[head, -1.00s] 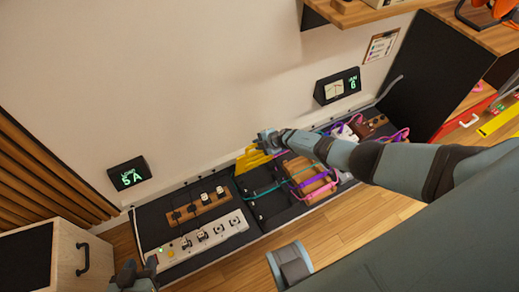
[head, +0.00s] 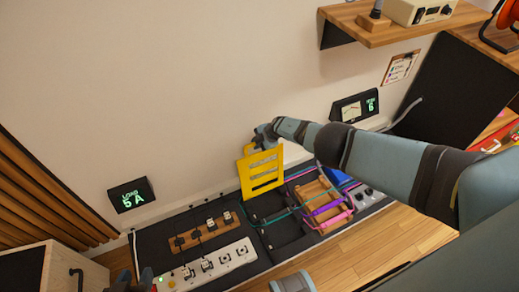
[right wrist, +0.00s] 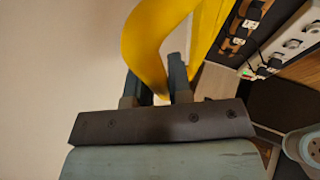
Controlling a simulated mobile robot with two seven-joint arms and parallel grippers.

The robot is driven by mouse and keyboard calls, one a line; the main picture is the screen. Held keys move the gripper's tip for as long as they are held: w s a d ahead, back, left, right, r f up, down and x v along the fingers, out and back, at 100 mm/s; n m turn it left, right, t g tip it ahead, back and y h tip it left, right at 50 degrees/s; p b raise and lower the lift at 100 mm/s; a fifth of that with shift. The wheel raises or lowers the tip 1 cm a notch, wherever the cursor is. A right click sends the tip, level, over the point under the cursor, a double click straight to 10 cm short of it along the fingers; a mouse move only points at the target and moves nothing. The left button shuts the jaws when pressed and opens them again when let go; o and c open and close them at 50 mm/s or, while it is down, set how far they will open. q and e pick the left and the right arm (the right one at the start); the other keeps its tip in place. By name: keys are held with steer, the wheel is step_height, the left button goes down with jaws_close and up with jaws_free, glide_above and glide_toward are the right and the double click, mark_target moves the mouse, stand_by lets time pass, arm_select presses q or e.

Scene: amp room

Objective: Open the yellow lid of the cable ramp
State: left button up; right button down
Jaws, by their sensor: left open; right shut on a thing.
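The yellow lid (head: 246,176) of the cable ramp (head: 287,236) stands raised, its slotted face toward me, at the back edge of the black ramp. My right gripper (head: 258,142) is at the lid's top edge in the head view. In the right wrist view the right gripper (right wrist: 155,82) is shut on a curved yellow part of the lid (right wrist: 145,40). The dark ramp channel in front of the lid lies exposed.
A white power strip (head: 215,265) and a wooden block with plugs (head: 205,234) lie left of the ramp. A wooden tray with coloured cables (head: 318,207) is to its right. A wall display (head: 131,195) reads 5 A. A wooden shelf (head: 385,30) hangs at upper right.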

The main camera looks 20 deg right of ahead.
arm_select(q)
steer(key=shift+d, duration=0.1)
arm_select(e)
steer(key=shift+w+a, duration=0.1)
steer(key=shift+a, duration=0.05)
steer(key=c, duration=1.1)
jaws_free()
steer(key=shift+o, duration=0.2)
steer(key=shift+r, duration=0.1)
steer(key=shift+d+r+p, duration=0.2)
steer(key=shift+r+p, duration=0.05)
steer(key=shift+p, duration=0.15)
arm_select(q)
step_height(320, 180, up, 8)
steer(key=s+a+p, duration=0.1)
steer(key=a+p, duration=0.1)
steer(key=p, duration=1.4)
steer(key=shift+s+f+g+y, duration=0.2)
steer(key=shift+f+g+y, duration=0.05)
steer(key=shift+g+y, duration=0.15)
arm_select(e)
steer(key=v, duration=1.3)
